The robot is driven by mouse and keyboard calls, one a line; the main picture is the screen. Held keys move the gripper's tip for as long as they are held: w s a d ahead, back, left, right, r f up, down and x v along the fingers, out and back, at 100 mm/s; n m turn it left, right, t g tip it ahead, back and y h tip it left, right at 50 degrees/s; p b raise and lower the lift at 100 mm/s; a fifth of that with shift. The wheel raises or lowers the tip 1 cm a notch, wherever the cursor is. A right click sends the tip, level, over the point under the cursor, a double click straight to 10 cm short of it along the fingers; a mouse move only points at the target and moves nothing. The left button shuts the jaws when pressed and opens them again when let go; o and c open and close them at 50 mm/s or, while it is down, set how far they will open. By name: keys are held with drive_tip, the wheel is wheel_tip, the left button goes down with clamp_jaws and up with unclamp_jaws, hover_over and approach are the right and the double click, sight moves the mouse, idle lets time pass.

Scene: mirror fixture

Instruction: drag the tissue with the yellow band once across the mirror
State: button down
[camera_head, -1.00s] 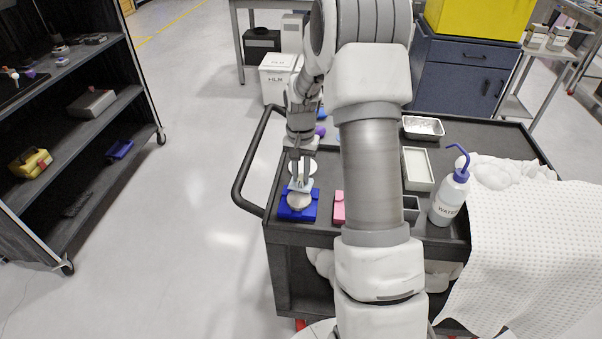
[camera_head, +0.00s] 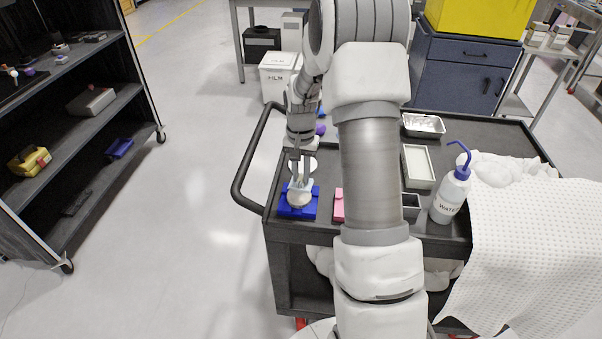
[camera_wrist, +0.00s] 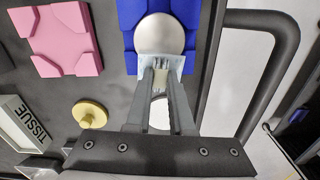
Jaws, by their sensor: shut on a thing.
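The round silvery mirror (camera_wrist: 160,34) sits in a blue fixture (camera_wrist: 131,14) at the top of the wrist view. In the head view the mirror (camera_head: 299,199) and the blue fixture (camera_head: 297,212) are at the cart's left front. My gripper (camera_wrist: 161,72) is shut on a pale folded tissue (camera_wrist: 160,62), just at the mirror's near edge. I cannot make out the yellow band clearly, nor tell whether the tissue touches the glass. In the head view my gripper (camera_head: 300,183) is over the fixture and hides part of it.
A pink block (camera_wrist: 62,38) lies left of the fixture, with a yellow disc (camera_wrist: 90,113) and a box marked TISSUE (camera_wrist: 22,125) nearer. The cart's handle (camera_wrist: 270,80) runs along the right. A water bottle (camera_head: 450,197) stands at the cart's right.

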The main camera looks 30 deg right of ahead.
drive_tip(key=shift+s+a, duration=0.45)
drive_tip(key=shift+s, duration=0.2)
drive_tip(key=shift+s+a+f+b, duration=0.1)
drive_tip(key=shift+s+a+b, duration=0.2)
drive_tip(key=shift+s+a, duration=0.25)
drive_tip(key=shift+s, duration=0.2)
drive_tip(key=shift+s+a, duration=0.35)
drive_tip(key=shift+s, duration=0.2)
drive_tip(key=shift+s, duration=0.1)
drive_tip(key=shift+s+a, duration=0.4)
drive_tip(key=shift+s, duration=0.1)
drive_tip(key=shift+s, duration=0.1)
